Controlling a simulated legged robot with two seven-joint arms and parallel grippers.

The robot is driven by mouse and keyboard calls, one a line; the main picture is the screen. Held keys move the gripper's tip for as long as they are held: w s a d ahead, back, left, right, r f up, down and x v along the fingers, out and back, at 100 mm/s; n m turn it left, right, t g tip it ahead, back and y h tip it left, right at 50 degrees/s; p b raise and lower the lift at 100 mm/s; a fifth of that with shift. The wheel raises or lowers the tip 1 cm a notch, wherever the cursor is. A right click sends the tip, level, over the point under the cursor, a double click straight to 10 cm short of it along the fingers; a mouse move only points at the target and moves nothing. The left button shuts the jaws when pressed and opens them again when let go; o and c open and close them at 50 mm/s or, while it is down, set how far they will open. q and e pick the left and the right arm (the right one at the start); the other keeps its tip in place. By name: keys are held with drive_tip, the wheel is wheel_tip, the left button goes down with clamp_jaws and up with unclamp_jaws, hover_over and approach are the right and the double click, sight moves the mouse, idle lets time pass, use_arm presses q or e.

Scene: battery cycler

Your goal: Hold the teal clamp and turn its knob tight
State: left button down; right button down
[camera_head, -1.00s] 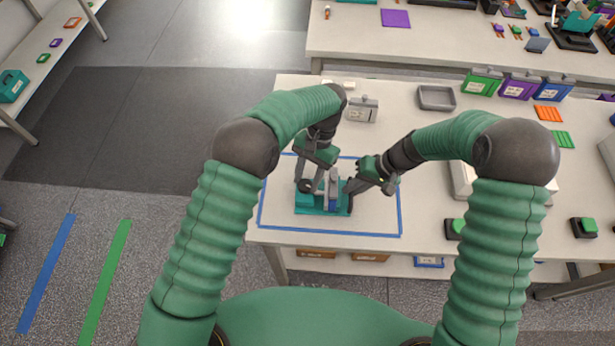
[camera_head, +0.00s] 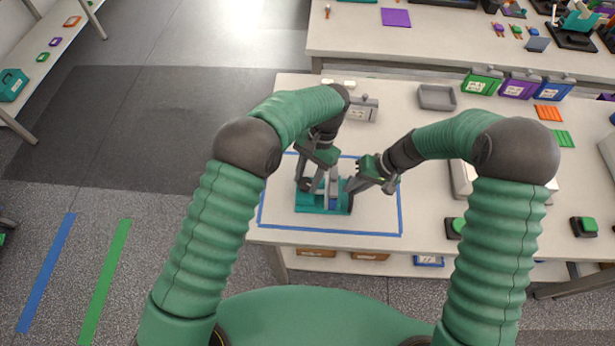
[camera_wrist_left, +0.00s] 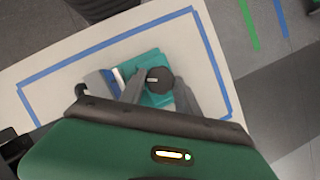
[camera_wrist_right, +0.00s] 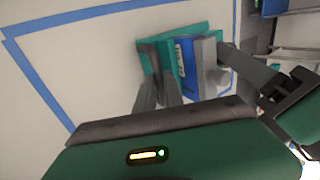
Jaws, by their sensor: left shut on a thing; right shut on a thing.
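The teal clamp (camera_head: 312,209) sits on the table inside a blue tape outline. A blue and grey block (camera_wrist_right: 188,58) stands in it. The clamp's round dark knob (camera_wrist_left: 158,79) has a white mark and lies between the fingers of my left gripper (camera_wrist_left: 159,92), which are shut on it. In the head view my left gripper (camera_head: 318,186) comes down from above onto the clamp's left side. My right gripper (camera_head: 352,186) is shut at the clamp's right end. In the right wrist view its fingers (camera_wrist_right: 158,88) meet a dark upright part by the teal plate; the exact contact is partly hidden.
The blue tape (camera_head: 330,231) surrounds the clamp near the table's front edge. A grey box (camera_head: 362,110) stands behind, with an empty grey tray (camera_head: 436,98) to its right. Green, purple and blue bins (camera_head: 518,87) line the back right.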

use_arm(q)
drive_tip(key=shift+a, duration=0.5)
use_arm(e)
drive_tip(key=shift+w+d, duration=0.15)
drive_tip(key=shift+d, duration=0.3)
use_arm(q)
drive_tip(key=c, duration=0.9)
unclamp_jaws()
drive_tip(key=shift+c, duration=0.2)
drive_tip(key=shift+o, duration=0.3)
drive_tip(key=shift+d, duration=0.15)
use_arm(e)
drive_tip(key=shift+a, duration=0.2)
drive_tip(key=shift+s+a+f, duration=0.1)
drive_tip(key=shift+s+a, duration=0.05)
drive_tip(key=shift+s, duration=0.05)
use_arm(q)
drive_tip(key=v, duration=1.2)
drive_tip(key=shift+w+f, duration=0.15)
drive_tip(key=shift+w, duration=0.05)
use_arm(e)
drive_tip(key=c, duration=1.4)
unclamp_jaws()
drive_tip(key=shift+w, duration=0.1)
